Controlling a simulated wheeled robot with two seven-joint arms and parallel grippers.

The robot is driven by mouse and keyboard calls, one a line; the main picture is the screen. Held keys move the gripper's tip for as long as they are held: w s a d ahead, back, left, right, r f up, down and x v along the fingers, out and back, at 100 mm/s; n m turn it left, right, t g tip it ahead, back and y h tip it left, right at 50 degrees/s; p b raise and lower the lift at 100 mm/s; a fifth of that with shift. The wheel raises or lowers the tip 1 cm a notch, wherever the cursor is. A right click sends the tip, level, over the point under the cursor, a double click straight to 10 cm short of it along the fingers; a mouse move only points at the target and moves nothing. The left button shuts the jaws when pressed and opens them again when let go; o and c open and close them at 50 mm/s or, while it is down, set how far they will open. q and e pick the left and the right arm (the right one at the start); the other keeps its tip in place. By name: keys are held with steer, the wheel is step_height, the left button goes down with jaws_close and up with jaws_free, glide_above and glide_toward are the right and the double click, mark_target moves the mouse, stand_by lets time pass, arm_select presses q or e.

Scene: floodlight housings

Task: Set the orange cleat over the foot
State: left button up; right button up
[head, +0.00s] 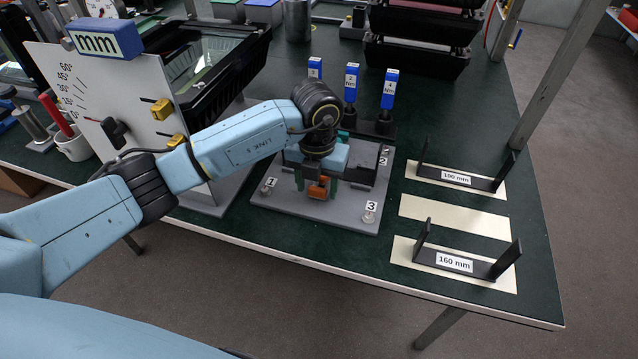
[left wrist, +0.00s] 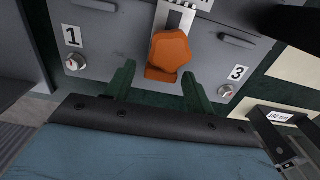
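The orange cleat (head: 318,188) is at the front middle of a grey plate (head: 300,208), below my left gripper (head: 316,184). In the left wrist view the cleat (left wrist: 170,54) lies near the plate's edge, at the end of a light slotted strip (left wrist: 180,17). The green fingers of my left gripper (left wrist: 158,80) stand apart, one each side of the cleat. There is a clear gap on the left; the right finger is close to the cleat, and contact cannot be told. Which part is the foot cannot be made out. My right gripper is not in view.
Numbered knobs 1 (head: 268,188) and 3 (head: 369,218) stand at the plate's corners. Blue-handled tools (head: 389,90) stand behind. Black brackets marked 100 mm (head: 458,177) and 160 mm (head: 456,264) are to the right. An upright dial board (head: 100,100) stands left.

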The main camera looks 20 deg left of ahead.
mark_target(318, 188)
arm_select(q)
steer(key=shift+d, duration=0.1)
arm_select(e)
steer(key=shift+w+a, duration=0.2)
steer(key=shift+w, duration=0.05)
arm_select(q)
steer(key=shift+r, duration=0.15)
steer(key=shift+r, duration=0.35)
step_height(318, 188, up, 3)
steer(key=shift+w+r+p, duration=0.1)
steer(key=shift+p, duration=0.35)
step_height(318, 188, up, 9)
steer(key=shift+r+p, duration=0.1)
steer(key=shift+p, duration=0.55)
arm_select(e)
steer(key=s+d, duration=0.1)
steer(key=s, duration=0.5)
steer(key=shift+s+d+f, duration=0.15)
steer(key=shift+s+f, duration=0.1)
